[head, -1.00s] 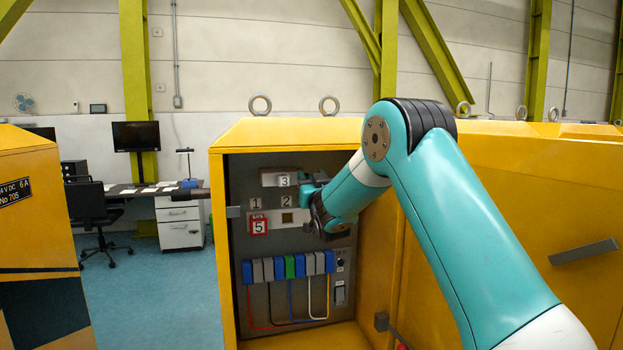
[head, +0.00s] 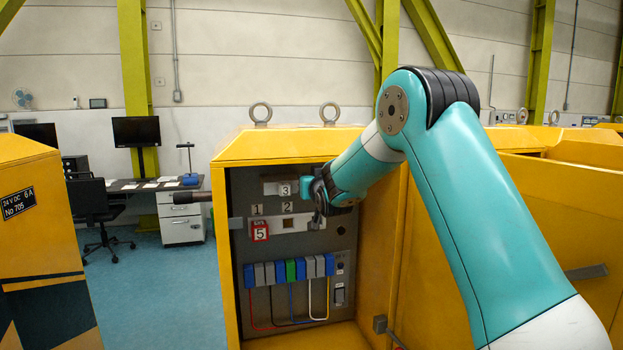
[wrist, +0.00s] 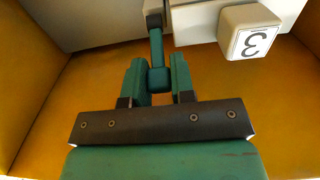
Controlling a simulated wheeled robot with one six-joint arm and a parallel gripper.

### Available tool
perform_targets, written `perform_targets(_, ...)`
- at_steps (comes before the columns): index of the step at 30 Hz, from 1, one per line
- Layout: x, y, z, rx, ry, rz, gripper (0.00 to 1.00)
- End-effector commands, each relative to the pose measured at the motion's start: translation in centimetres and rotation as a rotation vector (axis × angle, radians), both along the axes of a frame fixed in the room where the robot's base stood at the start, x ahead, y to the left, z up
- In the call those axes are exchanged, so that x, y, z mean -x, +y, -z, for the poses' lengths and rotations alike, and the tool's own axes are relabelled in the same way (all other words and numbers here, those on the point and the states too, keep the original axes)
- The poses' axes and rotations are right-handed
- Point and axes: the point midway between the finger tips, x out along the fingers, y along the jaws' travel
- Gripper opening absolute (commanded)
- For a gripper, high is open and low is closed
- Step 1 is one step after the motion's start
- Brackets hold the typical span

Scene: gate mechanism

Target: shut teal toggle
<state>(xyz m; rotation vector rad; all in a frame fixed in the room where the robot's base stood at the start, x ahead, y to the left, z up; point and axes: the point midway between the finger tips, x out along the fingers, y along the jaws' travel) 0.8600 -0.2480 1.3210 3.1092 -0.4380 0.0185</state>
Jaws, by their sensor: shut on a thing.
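The teal toggle (wrist: 156,58) shows in the wrist view as a thin lever with a thicker end, coming out of a dark mount on a pale plate. My gripper (wrist: 158,80) has its two teal fingers on either side of that end and is shut on it. In the head view my gripper (head: 320,205) is at the upper right of the open cabinet's panel. The toggle is mostly hidden there by the gripper, so its angle is hard to judge.
A white block marked 3 (wrist: 250,32) sits beside the toggle; plates marked 1 (head: 257,209) and 2 (head: 287,206) and a red tag marked 5 (head: 261,232) are lower left. Coloured breakers (head: 290,271) sit below. Yellow cabinet walls (head: 372,262) flank the panel.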

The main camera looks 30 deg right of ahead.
Motion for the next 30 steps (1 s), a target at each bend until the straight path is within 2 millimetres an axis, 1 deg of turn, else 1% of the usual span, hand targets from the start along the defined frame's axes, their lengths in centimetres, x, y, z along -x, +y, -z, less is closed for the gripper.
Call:
perform_targets(5, 0.0, 0.0, 0.0, 0.001, -0.003, 0.000, 0.00)
perform_targets(6, 0.0, 0.0, 0.0, 0.001, -0.003, 0.000, 0.28)
perform_targets(9, 0.0, 0.0, 0.0, 0.001, -0.003, 0.000, 0.49)
perform_targets(17, 0.0, 0.0, 0.0, 0.001, -0.004, 0.000, 0.49)
perform_targets(20, 0.5, 0.2, 0.0, 0.001, -0.005, 0.000, 0.49)
perform_targets(23, 1.7, 0.5, 0.2, 0.002, -0.006, -0.001, 0.49)
perform_targets(25, 3.0, 0.9, 0.4, 0.001, -0.005, -0.001, 0.49)
perform_targets(30, 7.2, 2.2, 0.6, 0.002, -0.007, -0.002, 0.49)
